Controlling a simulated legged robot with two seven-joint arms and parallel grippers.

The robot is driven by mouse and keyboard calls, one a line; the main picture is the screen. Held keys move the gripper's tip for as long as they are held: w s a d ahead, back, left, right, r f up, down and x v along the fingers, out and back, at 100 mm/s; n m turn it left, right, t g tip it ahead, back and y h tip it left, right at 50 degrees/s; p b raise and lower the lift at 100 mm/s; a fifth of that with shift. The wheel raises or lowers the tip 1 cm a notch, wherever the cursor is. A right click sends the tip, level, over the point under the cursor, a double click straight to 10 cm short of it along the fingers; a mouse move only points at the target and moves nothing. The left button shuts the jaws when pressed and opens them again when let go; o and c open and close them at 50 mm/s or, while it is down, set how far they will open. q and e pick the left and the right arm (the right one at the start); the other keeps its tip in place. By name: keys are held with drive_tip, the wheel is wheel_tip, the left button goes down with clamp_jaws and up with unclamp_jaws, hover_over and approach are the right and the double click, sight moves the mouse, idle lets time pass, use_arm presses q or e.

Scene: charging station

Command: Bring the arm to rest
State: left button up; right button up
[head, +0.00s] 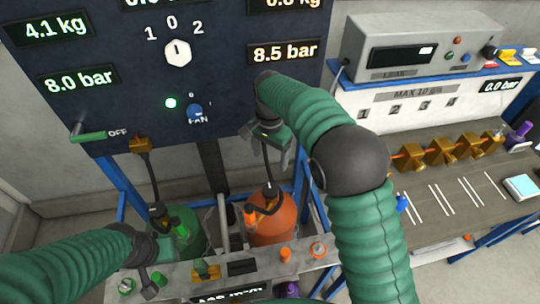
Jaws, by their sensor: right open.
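My right arm comes up from the bottom right in green ribbed sleeves and bends back to the left. Its gripper (269,152) hangs in front of the panel's lower edge, above the orange cylinder (278,218). Its fingers point down, are apart and show nothing between them. My left arm comes in from the lower left. Its gripper (152,278) is low at the left end of the grey front rail (330,257), near the green cylinder (184,236). Its fingers are small and partly hidden, so I cannot tell their opening or whether they touch the rail.
A dark panel (110,107) with readouts, a selector knob (178,53), a fan knob (195,111) and a green-handled lever (100,135) stands behind. A bench (440,220) at right holds brass fittings (440,152) and a small blue-screened device (520,187). A leak tester (405,45) stands on the shelf above.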

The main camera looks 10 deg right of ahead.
idle(0.4)
drive_tip(key=s+d+f+n+t, duration=0.1)
drive_tip(key=s+d+n, duration=0.3)
drive_tip(key=s, duration=0.7)
drive_tip(key=s+d+f+n+t, duration=0.1)
drive_tip(key=s+d+f+n, duration=0.2)
drive_tip(key=s, duration=0.7)
drive_tip(key=shift+s+d+f+n+t, duration=0.35)
drive_tip(key=shift+d+n, duration=0.25)
drive_tip(key=shift+n, duration=0.5)
